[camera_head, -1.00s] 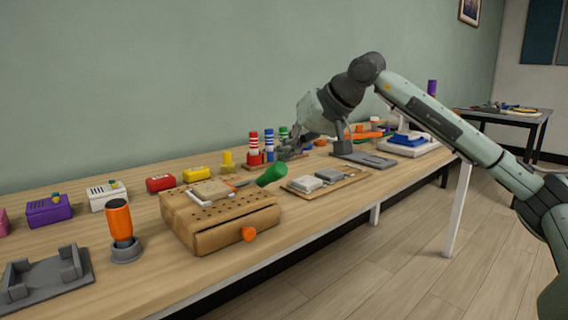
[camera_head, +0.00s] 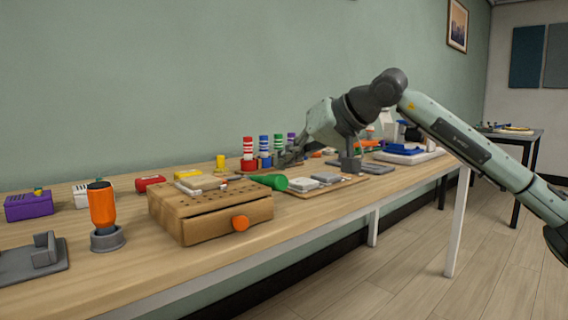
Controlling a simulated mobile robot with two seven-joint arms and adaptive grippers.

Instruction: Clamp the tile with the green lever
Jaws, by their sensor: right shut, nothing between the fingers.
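A pale tile (camera_head: 203,182) lies on top of the wooden block with holes (camera_head: 177,206). The green lever (camera_head: 270,181) sticks out from the right side of this block and looks nearly flat. I cannot tell whether anything presses on the tile. My right gripper (camera_head: 290,157) is behind and a little right of the lever, near the striped posts, apart from the lever. It is shut and empty. My left gripper is out of view.
An orange-handled tool (camera_head: 102,206) stands in a grey holder left of the block. Striped posts (camera_head: 264,150) stand behind. A wooden tray (camera_head: 345,184) with grey pieces lies to the right.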

